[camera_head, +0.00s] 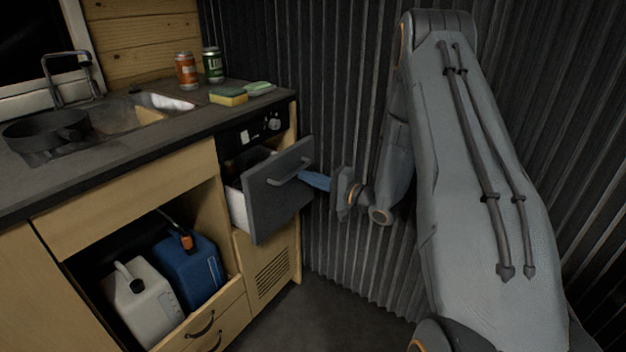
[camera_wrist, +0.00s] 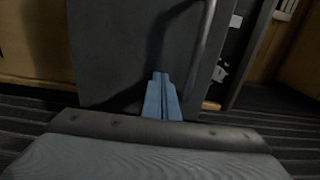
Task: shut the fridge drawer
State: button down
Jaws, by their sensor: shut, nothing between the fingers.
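The fridge drawer (camera_head: 276,196) is pulled out from the kitchen unit, below the black control panel. It has a dark grey front with a bar handle (camera_head: 290,171) and a pale inner box. In the wrist view the drawer front (camera_wrist: 130,45) fills the upper middle, with the handle (camera_wrist: 203,45) to the right of centre. My gripper (camera_head: 304,178) has blue fingers, shut and empty, pointing at the right part of the drawer front. The blue fingertips (camera_wrist: 160,76) also show against the drawer front in the wrist view. I cannot tell whether they touch it.
The counter above holds a sink with a pan (camera_head: 45,130), two cans (camera_head: 186,70) and a sponge (camera_head: 228,97). An open cubby at lower left holds a white jerrycan (camera_head: 140,305) and a blue one (camera_head: 190,272). A corrugated wall stands close behind my arm.

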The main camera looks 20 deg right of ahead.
jog(key=x, duration=1)
jog(key=shift+r, duration=0.25)
